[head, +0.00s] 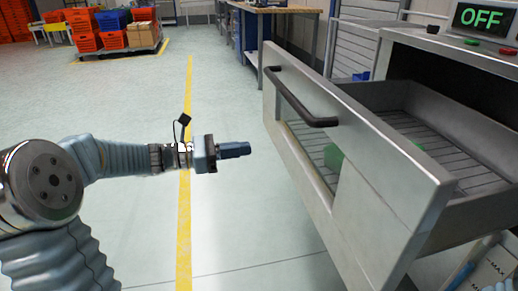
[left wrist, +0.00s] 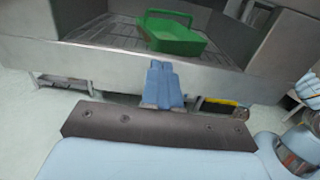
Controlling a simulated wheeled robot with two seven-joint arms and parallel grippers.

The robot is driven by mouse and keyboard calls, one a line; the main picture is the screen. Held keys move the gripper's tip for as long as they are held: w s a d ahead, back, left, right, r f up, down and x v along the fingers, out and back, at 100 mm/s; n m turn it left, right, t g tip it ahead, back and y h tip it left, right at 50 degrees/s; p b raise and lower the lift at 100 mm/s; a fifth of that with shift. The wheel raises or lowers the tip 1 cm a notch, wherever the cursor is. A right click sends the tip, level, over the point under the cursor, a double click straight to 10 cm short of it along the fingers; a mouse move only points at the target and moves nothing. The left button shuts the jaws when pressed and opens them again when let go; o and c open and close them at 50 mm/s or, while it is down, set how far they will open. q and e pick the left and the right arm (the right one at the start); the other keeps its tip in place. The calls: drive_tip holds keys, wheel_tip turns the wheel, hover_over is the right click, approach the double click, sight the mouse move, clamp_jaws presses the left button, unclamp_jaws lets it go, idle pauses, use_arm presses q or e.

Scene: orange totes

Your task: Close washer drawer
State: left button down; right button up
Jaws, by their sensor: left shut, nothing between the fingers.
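The washer drawer (head: 375,165) is a steel drawer pulled well out to the right of my left gripper, with a dark bar handle (head: 300,98) and a clear window in its front. In the head view a gap shows between the fingertips and the front. In the left wrist view the fingers (left wrist: 163,82) overlap the front's edge; contact cannot be told.
The washer's panel reads OFF (head: 482,17), with a red button beside it. A workbench (head: 272,12) stands behind the drawer. Orange and blue totes (head: 112,22) sit on a pallet at the back left. The floor left of the drawer is clear, with a yellow line.

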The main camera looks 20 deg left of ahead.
sight(300, 143)
use_arm(q)
drive_tip(key=x, duration=1.2)
drive_tip(key=shift+d+f+b, duration=0.1)
drive_tip(key=shift+b, duration=0.3)
